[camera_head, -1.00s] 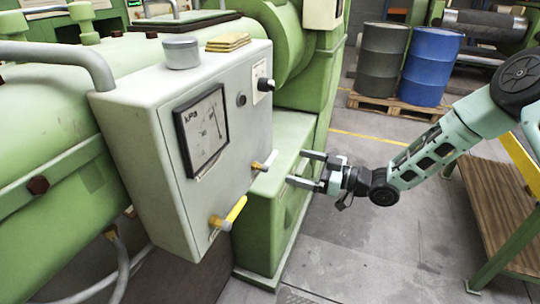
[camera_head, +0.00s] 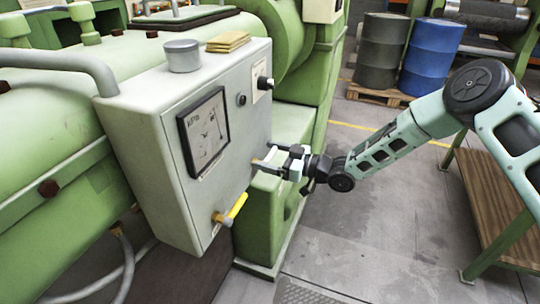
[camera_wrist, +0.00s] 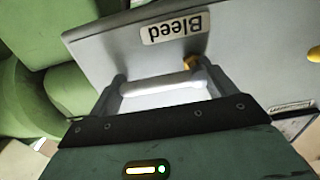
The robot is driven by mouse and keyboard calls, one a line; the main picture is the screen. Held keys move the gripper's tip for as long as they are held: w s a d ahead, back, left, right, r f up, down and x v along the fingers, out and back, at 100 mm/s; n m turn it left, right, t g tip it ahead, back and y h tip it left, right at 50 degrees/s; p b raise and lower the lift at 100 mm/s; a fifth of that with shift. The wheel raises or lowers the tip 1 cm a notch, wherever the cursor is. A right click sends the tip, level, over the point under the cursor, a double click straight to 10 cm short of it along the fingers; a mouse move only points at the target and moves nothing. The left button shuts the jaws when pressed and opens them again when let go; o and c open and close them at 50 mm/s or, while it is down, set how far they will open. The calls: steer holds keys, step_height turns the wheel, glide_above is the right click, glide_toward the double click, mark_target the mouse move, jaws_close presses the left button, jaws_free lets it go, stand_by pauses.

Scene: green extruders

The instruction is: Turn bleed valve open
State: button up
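The bleed valve is on the grey control box, under a label reading "Bleed" (camera_wrist: 175,27) in the wrist view. Its white handle (camera_wrist: 168,87) lies crosswise between my fingers, with its brass body (camera_wrist: 191,63) beside the right finger. My gripper (camera_wrist: 160,90) is open, with one finger near each end of the handle; I cannot tell whether they touch it. In the head view my gripper (camera_head: 268,157) is at the box's right side and mostly hides this valve.
A second valve with a yellow handle (camera_head: 236,207) sticks out lower on the control box (camera_head: 150,140), below the gauge (camera_head: 204,132). A green machine block (camera_head: 262,225) stands below my gripper. A wooden-topped bench (camera_head: 490,200) is at right. Open floor lies between.

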mark_target(251, 150)
steer(key=c, duration=0.7)
